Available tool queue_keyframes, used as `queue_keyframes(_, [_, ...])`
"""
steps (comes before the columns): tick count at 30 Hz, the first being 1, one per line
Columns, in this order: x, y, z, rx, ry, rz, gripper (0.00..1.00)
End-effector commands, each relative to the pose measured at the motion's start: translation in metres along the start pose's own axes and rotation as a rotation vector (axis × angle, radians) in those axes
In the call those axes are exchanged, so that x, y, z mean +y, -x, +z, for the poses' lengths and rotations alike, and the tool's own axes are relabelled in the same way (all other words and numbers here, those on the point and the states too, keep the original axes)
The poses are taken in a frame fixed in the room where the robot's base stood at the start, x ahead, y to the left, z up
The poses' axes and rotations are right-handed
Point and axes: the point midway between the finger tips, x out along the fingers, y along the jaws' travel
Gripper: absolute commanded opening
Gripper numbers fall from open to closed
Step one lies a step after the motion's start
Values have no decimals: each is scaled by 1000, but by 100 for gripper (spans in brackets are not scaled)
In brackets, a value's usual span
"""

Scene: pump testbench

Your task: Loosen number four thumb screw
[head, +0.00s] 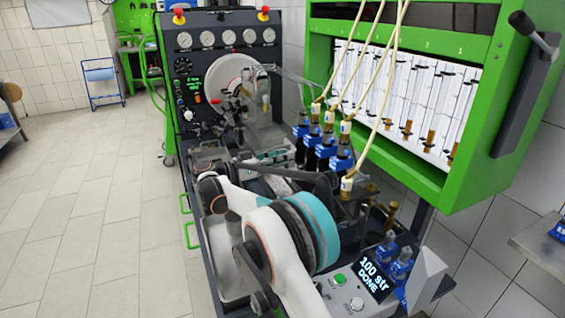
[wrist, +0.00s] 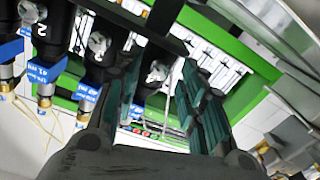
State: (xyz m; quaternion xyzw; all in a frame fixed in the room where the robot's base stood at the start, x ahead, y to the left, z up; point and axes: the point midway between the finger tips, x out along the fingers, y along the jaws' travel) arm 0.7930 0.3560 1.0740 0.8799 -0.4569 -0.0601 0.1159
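Thumb screws show in the wrist view as grey metal knobs on dark cylinders in a row. One thumb screw (wrist: 32,12) is at the upper left beside a cylinder marked 2. Another thumb screw (wrist: 98,44) is right of it. A third thumb screw (wrist: 157,72) appears between and beyond my fingers; its number is not readable, but its place in the row fits number four. My gripper (wrist: 163,82) is open, with teal finger pads either side of that screw and no clear contact. In the head view my gripper (head: 275,156) is small, left of the blue-banded injectors (head: 326,149).
A green cabinet (head: 488,190) with glass tubes stands behind the injectors. Pale hoses (head: 383,98) hang down to them. A gauge panel (head: 225,38) is at the back. A control box displays "100 str DONE" (head: 374,277). Floor at left is clear.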

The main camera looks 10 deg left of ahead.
Motion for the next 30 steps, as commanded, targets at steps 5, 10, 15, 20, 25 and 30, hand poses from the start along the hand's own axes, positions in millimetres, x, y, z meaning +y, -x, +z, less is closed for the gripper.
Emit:
queue_keyframes(5, [0,-4,0,0,0,0,37])
queue_keyframes(10, [0,-3,0,0,0,0,35])
queue_keyframes(15, [0,-3,0,0,0,0,0])
queue_keyframes(20, [0,-3,0,0,0,0,0])
queue_keyframes(25, [0,-3,0,0,14,0,0])
queue_keyframes(30, [0,-3,-1,-1,73,-1,0])
